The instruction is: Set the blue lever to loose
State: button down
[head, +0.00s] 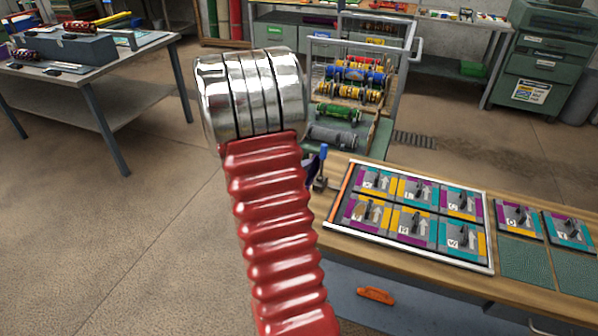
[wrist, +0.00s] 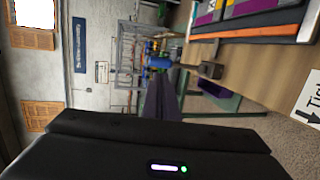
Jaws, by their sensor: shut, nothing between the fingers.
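The blue lever (head: 323,153) stands upright on a dark mount at the left end of the wooden bench, beside the framed panel. In the wrist view the blue lever (wrist: 158,62) points left from its dark mount, just beyond the fingertips. My gripper (wrist: 162,80) is shut and empty, its dark fingers reaching toward the lever; I cannot tell whether they touch it. In the head view only a dark sliver of my gripper (head: 311,163) shows left of the lever; my red arm hides the rest. A "Tight" label (wrist: 308,98) with an arrow is partly visible.
The framed panel (head: 408,215) of pictured tiles lies right of the lever on the bench (head: 400,262). A metal rack (head: 364,75) with coloured rollers stands behind it. A grey table (head: 90,75) is at the left. Open floor lies between.

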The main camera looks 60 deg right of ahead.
aim_at(322, 153)
jog(key=x, duration=0.8)
jog(key=shift+d+f, duration=0.1)
jog(key=shift+d, duration=0.2)
jog(key=shift+w, duration=0.25)
